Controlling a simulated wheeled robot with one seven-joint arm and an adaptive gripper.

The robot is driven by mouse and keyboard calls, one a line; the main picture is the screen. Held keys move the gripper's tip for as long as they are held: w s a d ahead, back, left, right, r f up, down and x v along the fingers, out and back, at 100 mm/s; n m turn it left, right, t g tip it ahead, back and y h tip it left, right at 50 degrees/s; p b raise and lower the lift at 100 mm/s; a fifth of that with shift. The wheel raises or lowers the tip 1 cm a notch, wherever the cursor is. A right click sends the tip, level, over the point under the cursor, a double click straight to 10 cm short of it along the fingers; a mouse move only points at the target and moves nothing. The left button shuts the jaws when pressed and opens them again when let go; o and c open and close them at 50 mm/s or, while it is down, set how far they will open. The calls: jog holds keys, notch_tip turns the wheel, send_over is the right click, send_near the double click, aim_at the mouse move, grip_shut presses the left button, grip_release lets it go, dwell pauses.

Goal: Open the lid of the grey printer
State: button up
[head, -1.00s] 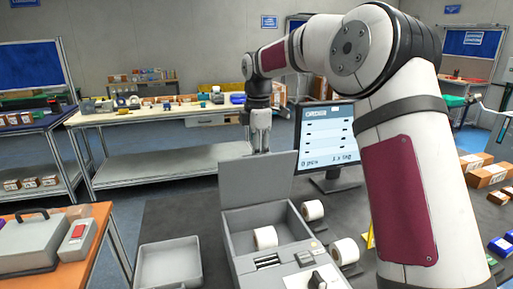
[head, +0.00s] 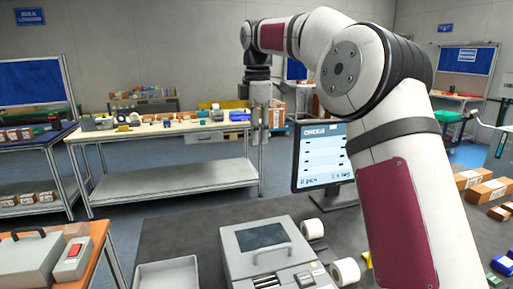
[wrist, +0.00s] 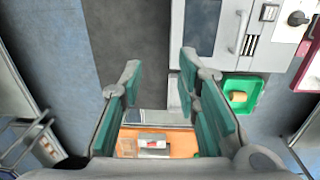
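The grey printer (head: 290,277) stands on the dark table at the bottom middle of the head view. Its lid (head: 262,240), with a dark window, lies down over the body, so the inside is hidden. My gripper (head: 262,143) hangs pointing down above and behind the printer, clear of it. In the wrist view, the green-padded fingers of my gripper (wrist: 160,75) are spread wide with nothing between them. Part of the printer (wrist: 202,28) shows there at the upper right, beyond the right finger.
White label rolls (head: 312,229) lie right of the printer, near a monitor (head: 322,157). An open grey tray (head: 168,275) is at its left. A green bin (wrist: 255,90) shows in the wrist view. Small boxes (head: 487,192) are at far right. Space above the printer is free.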

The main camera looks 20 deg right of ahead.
jog(key=shift+r, duration=0.4)
